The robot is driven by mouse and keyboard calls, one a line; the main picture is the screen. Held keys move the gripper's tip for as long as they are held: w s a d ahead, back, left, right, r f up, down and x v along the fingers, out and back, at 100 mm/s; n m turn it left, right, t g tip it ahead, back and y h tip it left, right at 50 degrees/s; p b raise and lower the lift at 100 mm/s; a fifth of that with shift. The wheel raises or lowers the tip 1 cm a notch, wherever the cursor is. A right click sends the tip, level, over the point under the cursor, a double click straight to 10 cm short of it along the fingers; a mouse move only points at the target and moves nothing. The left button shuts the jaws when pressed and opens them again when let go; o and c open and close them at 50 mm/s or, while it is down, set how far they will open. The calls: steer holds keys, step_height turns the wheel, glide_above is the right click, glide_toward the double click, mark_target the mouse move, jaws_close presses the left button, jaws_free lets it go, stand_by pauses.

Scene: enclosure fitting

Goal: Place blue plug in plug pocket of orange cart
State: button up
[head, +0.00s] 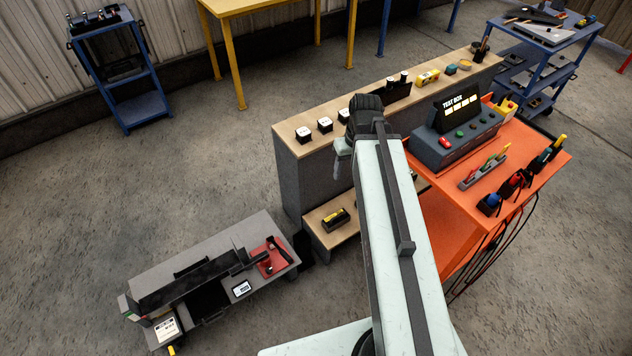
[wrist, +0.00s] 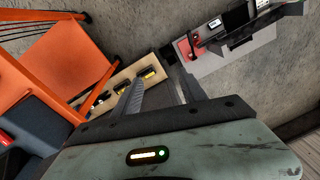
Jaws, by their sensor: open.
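The orange cart (head: 437,197) stands at the right in the head view; part of it shows at upper left in the wrist view (wrist: 62,55). A blue plug-like piece (head: 493,200) sits in a dark holder at the near edge of the cart top, beside red and dark teal pieces. Which holder is the plug pocket I cannot tell. My gripper (wrist: 162,95) is open, its two fingers apart with nothing seen between them. It points down toward the low wooden step, away from the blue piece. In the head view my arm hides most of it.
The wooden bench (head: 290,133) and low step (head: 316,224) lie left of the cart. A grey bench (head: 262,222) stands at lower left.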

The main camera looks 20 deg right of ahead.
steer(key=s+a+h, duration=0.1)
steer(key=a, duration=1)
steer(key=shift+s+a+g, duration=0.2)
steer(key=shift+a+g, duration=0.1)
steer(key=shift+a, duration=0.05)
